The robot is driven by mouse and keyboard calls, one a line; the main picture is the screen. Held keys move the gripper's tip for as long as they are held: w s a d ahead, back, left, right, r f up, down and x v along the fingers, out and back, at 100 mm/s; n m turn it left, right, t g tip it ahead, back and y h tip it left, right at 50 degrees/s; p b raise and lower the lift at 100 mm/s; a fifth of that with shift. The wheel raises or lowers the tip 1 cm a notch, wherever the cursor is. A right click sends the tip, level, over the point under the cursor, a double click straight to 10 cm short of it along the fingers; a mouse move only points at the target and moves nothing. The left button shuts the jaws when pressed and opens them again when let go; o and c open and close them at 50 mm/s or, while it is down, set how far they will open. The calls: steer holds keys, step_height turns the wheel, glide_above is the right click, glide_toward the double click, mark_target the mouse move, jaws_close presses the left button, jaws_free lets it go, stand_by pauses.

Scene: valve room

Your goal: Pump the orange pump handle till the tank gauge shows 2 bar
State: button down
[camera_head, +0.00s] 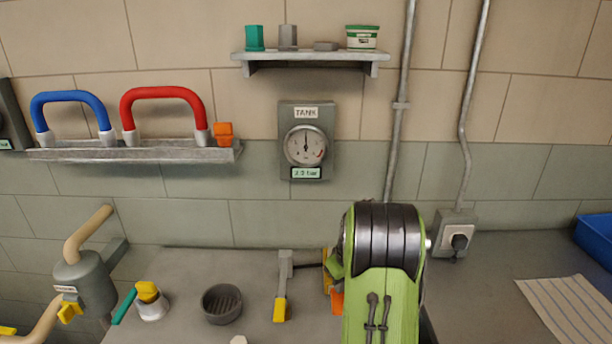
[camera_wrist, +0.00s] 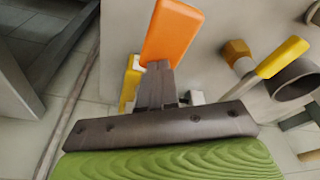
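The orange pump handle (camera_wrist: 172,30) stands at the top of the wrist view. In the head view only a bit of orange (camera_head: 337,302) shows beside my arm, which hides the rest. My gripper (camera_wrist: 160,75) has its dark fingers close together, with their tips at the near end of the handle. The handle is not seen between the fingers, and I cannot tell whether they touch it. The tank gauge (camera_head: 306,145) hangs on the wall with its needle about straight up.
A lever with a yellow grip (camera_head: 281,308), a dark round cup (camera_head: 222,304) and a yellow-topped valve with a green handle (camera_head: 149,298) are on the bench left of my arm. A socket box (camera_head: 456,238) is on the wall to the right. A striped cloth (camera_head: 575,308) lies beyond.

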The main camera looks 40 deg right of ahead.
steer(key=w+p+v, duration=0.1)
steer(key=p+v, duration=0.5)
steer(key=v, duration=0.2)
steer(key=shift+w+r, duration=0.2)
steer(key=shift+w, duration=0.1)
steer(key=shift+d+r, duration=0.1)
steer(key=shift+d, duration=0.05)
stand_by(0.6)
steer(key=p+v, duration=0.2)
steer(key=w+p+v, duration=0.1)
steer(key=p+v, duration=0.1)
steer(key=shift+s+r, duration=0.1)
steer(key=shift+r, duration=0.35)
